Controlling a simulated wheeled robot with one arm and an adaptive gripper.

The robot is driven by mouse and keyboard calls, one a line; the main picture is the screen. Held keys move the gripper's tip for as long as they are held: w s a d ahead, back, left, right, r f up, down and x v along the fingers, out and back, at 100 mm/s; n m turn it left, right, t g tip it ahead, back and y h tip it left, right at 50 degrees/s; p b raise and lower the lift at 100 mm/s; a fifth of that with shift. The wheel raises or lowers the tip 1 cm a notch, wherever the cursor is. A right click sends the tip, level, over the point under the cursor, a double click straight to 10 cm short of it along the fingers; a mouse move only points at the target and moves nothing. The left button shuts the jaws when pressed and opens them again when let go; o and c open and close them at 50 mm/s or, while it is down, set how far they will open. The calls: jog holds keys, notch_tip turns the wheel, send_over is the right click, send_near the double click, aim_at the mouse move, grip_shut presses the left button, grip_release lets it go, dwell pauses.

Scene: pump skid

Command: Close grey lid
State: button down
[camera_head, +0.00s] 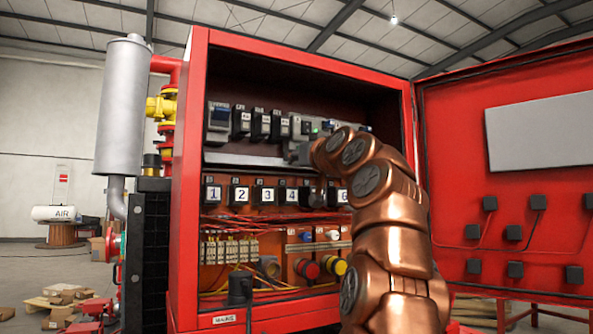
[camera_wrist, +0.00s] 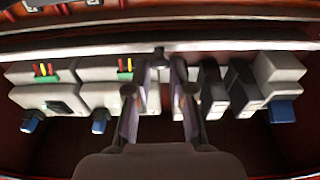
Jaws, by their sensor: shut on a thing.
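The grey lid (camera_head: 240,160) looks to be the long pale strip below the upper row of breakers inside the red cabinet. It also crosses the top of the wrist view (camera_wrist: 230,46). My gripper (camera_wrist: 162,66) reaches over the breakers to the lid's near edge. Its fingers are shut on a small dark knob or tab at that edge. In the head view my arm hides the fingertips and the right part of the lid. I cannot tell how far the lid is tilted.
Upper breakers (camera_head: 262,124) sit close to my fingers. Numbered switches (camera_head: 239,193) run below the lid, with wires and terminal blocks (camera_head: 230,250) lower down. The cabinet's left wall (camera_head: 187,190) and the open red door (camera_head: 510,200) bound the space.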

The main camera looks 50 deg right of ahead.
jog(key=shift+f+t+b, duration=0.35)
jog(key=shift+t+b, duration=0.15)
jog(key=shift+b, duration=0.75)
jog(key=shift+w+f+t+h+b, duration=0.1)
jog(key=shift+f+t+h+b, duration=0.5)
jog(key=shift+b, duration=1.1)
jog(key=shift+d+r+t, duration=0.1)
jog(key=shift+r+t, duration=0.15)
jog(key=shift+t, duration=0.05)
